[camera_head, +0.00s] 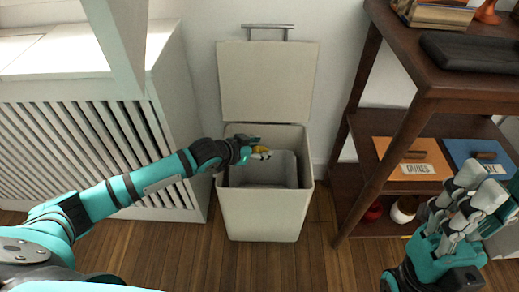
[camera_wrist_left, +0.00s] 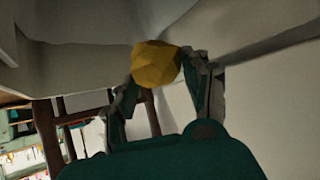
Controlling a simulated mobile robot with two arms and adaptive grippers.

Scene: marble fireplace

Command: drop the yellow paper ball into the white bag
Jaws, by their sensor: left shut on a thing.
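The yellow paper ball (camera_wrist_left: 155,63) is between the fingertips of my left gripper, which is shut on it. In the head view the ball (camera_head: 261,149) shows as a small yellow patch at the left gripper (camera_head: 259,150). This gripper is over the opening of a tall off-white bin (camera_head: 264,214). A pale, rounded bag-like shape (camera_head: 284,168) is inside the bin, just below and right of the gripper; I cannot tell for sure that it is the white bag. My right gripper (camera_head: 465,205) is at the lower right, apart from the bin; its finger opening is unclear.
The bin's lid (camera_head: 268,82) stands open against the wall. A slatted white radiator cover (camera_head: 95,150) is on the left. A dark wooden shelf (camera_head: 470,92) on the right holds an orange folder (camera_head: 412,157) and a blue one (camera_head: 474,152). Bare wood floor lies in front.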

